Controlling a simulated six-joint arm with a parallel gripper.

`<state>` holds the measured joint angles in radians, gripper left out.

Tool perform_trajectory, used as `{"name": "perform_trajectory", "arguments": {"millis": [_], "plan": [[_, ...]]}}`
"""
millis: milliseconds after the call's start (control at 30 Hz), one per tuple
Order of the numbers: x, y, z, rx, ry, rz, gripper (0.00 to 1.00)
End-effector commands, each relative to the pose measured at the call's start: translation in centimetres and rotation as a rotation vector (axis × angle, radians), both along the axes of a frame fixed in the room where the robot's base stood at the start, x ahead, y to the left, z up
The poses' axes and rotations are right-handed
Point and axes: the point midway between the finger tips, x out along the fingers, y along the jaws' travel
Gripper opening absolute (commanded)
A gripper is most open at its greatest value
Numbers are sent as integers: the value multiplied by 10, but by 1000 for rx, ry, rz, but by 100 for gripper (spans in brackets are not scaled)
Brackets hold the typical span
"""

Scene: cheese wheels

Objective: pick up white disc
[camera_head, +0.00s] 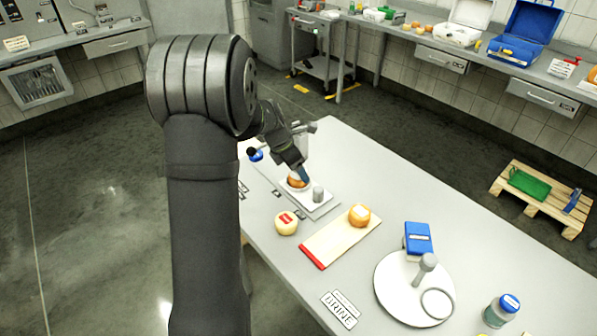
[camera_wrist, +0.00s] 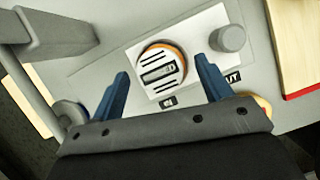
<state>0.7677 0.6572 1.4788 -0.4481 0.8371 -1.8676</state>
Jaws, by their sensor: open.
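A white disc (camera_wrist: 147,60) with dark slots and a grey central patch lies on top of an orange-rimmed cheese wheel (camera_wrist: 184,58) in the wrist view. The wheel (camera_head: 293,184) also shows in the head view, where my gripper partly covers it and the disc is hard to make out. It sits on a white board (camera_wrist: 200,28). My gripper (camera_wrist: 161,67) is open, its blue fingers apart on either side of the disc in the wrist view. In the head view my gripper (camera_head: 303,174) is tilted down over the wheel. Contact cannot be told.
A grey cylinder (camera_wrist: 231,38) stands close to the wheel on the right. A red-labelled pale cheese (camera_head: 286,224), a red-edged board (camera_head: 325,245) with an orange cheese (camera_head: 359,215), and a white round plate (camera_head: 392,300) are nearer.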

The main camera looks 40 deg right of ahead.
Motion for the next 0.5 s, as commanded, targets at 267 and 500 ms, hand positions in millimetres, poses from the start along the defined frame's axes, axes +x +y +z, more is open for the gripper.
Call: {"name": "perform_trajectory", "arguments": {"millis": [267, 500], "plan": [[0, 0, 1, 0, 0, 0, 34], [0, 0, 1, 0, 0, 0, 23]]}}
